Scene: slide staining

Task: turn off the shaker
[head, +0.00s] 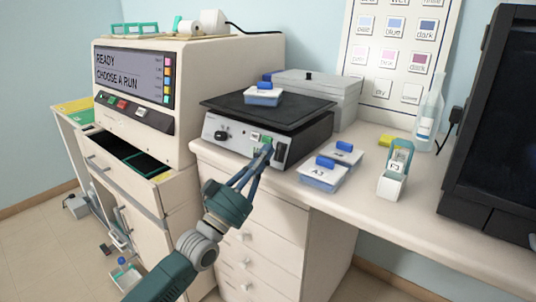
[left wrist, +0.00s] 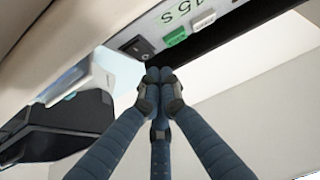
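The shaker (head: 235,136) stands on the counter, with a black platform on top and a pale front panel. The panel has a knob (head: 221,135) at left, small buttons and a black rocker switch (head: 280,152) at right. My left gripper (head: 266,150) is in front of the panel's right part, close to the switch. In the left wrist view its fingertips (left wrist: 157,78) are together and empty, just below the black switch (left wrist: 137,47) and a green button (left wrist: 177,37). Contact cannot be told. My right gripper is not in view.
A blue-lidded box (head: 263,96) sits on the shaker's platform. Two more blue-lidded boxes (head: 323,175) and a small white holder (head: 393,178) stand right of the shaker. The stainer machine (head: 185,90) is at left; a dark monitor (head: 490,130) is at far right.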

